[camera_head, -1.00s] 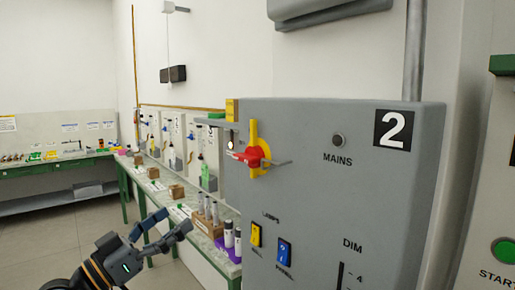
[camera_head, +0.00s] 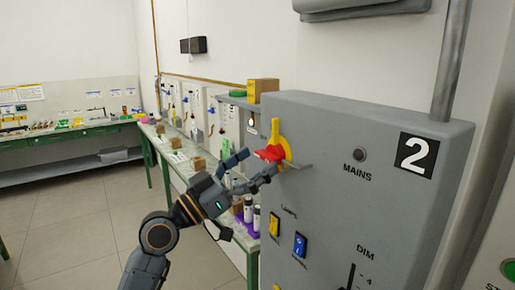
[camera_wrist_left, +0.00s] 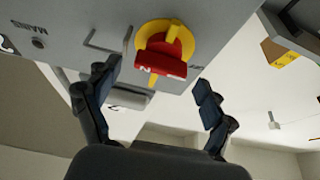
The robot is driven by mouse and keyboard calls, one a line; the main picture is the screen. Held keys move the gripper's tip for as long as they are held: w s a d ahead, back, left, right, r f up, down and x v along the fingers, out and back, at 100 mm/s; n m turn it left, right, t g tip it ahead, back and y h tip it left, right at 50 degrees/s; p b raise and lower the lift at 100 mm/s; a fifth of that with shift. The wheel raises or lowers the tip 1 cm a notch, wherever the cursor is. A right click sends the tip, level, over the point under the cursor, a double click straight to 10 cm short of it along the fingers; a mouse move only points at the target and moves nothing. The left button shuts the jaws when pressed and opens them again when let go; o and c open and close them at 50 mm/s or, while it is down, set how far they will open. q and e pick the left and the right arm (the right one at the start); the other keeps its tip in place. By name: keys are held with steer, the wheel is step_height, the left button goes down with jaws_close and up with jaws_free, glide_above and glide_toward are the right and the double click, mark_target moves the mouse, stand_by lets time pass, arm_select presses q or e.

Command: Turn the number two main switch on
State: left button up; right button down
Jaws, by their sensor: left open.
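The number two main switch is a red handle (camera_head: 268,154) on a yellow backplate (camera_head: 276,135), on the left part of the grey cabinet (camera_head: 350,150) marked with a 2. A metal hasp-like bar sticks out beside it. The lamp (camera_head: 360,155) above MAINS looks dark. My left gripper (camera_head: 256,166) is open at the switch, its fingers near the red handle. In the left wrist view the red handle (camera_wrist_left: 160,64) lies beyond and between the open fingers (camera_wrist_left: 155,88); I see no clear contact. My right gripper is not in view.
Below the switch are a yellow rocker (camera_head: 275,225), a blue rocker (camera_head: 300,244) and a DIM slider. Behind my left arm a green-legged bench (camera_head: 178,165) carries boxes and bottles. The floor at the left is clear.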

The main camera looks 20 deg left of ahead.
arm_select(q)
steer(key=shift+w+d+r, duration=0.1)
steer(key=shift+w+d, duration=0.2)
steer(key=shift+w, duration=0.1)
steer(key=shift+c, duration=0.2)
